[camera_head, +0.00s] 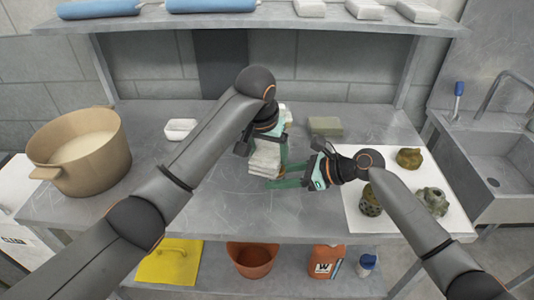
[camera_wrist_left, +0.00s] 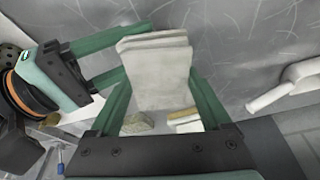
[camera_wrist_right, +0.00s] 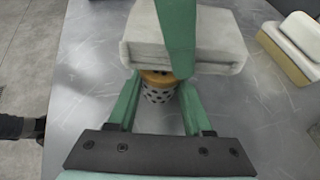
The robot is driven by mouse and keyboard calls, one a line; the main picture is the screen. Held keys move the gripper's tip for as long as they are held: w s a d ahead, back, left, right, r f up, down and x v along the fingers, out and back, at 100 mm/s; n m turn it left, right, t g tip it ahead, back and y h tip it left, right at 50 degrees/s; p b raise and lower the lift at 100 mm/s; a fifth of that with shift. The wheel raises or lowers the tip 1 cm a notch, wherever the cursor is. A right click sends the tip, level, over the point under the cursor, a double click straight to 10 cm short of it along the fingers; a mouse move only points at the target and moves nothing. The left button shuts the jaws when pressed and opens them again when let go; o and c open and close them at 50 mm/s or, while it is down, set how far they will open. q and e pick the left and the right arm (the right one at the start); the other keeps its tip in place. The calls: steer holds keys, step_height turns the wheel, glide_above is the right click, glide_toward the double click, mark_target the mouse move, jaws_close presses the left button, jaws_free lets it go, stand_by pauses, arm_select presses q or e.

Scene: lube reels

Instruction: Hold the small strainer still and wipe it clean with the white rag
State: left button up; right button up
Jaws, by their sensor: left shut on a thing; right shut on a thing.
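The white rag (camera_head: 264,160), a folded off-white pad, is held in my left gripper (camera_head: 268,150) above the middle of the bench. In the left wrist view the rag (camera_wrist_left: 155,70) sits between the two green fingers. My right gripper (camera_head: 290,178) comes in from the right, just beside and below the rag. In the right wrist view the small strainer (camera_wrist_right: 158,90), a perforated grey cylinder with a brass-coloured rim, is between its fingers. The rag is right at the strainer's rim; I cannot tell whether they touch. The strainer is hidden in the head view.
A white mat (camera_head: 357,222) with several olive-brown metal parts lies at the right, by the sink (camera_head: 490,170). A large tan pot (camera_head: 80,160) stands at the left. A white scoop (camera_head: 180,128) and a green block (camera_head: 325,125) lie behind. The bench front is clear.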

arm_select(q)
steer(key=shift+f, duration=0.1)
steer(key=w+a+r, duration=0.1)
steer(key=a+r, duration=0.3)
steer(key=r, duration=0.6)
steer(key=shift+w+a, duration=0.2)
steer(key=shift+a, duration=0.2)
arm_select(e)
steer(key=o, duration=1.1)
steer(key=shift+c, duration=0.2)
